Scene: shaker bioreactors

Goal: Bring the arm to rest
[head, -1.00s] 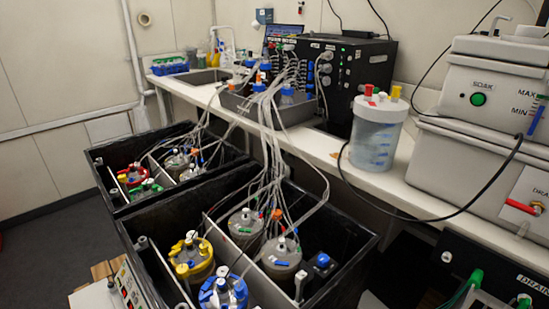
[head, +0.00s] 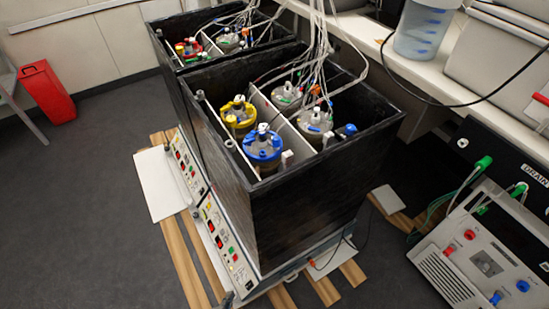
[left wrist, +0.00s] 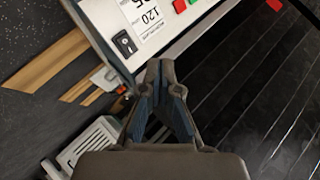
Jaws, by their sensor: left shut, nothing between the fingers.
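My left gripper (left wrist: 160,68) shows in the left wrist view, its two fingertips together and nothing between them. It is shut and empty. Past its tips lies the white edge of a control panel (left wrist: 150,50) with a black switch, a printed label and red and green buttons. I cannot tell whether the fingers touch the panel or stay apart from it. In the head view I make out neither of my arms. My right gripper is in neither view.
Black shaker tanks (head: 305,215) hold capped vessels, one blue-topped (head: 262,150) and one yellow-topped (head: 238,118). Tubes run up from them. Control panels (head: 225,245) line their front. A red container (head: 46,92) stands at left. A grey device (head: 485,255) is at right. Floor at left is open.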

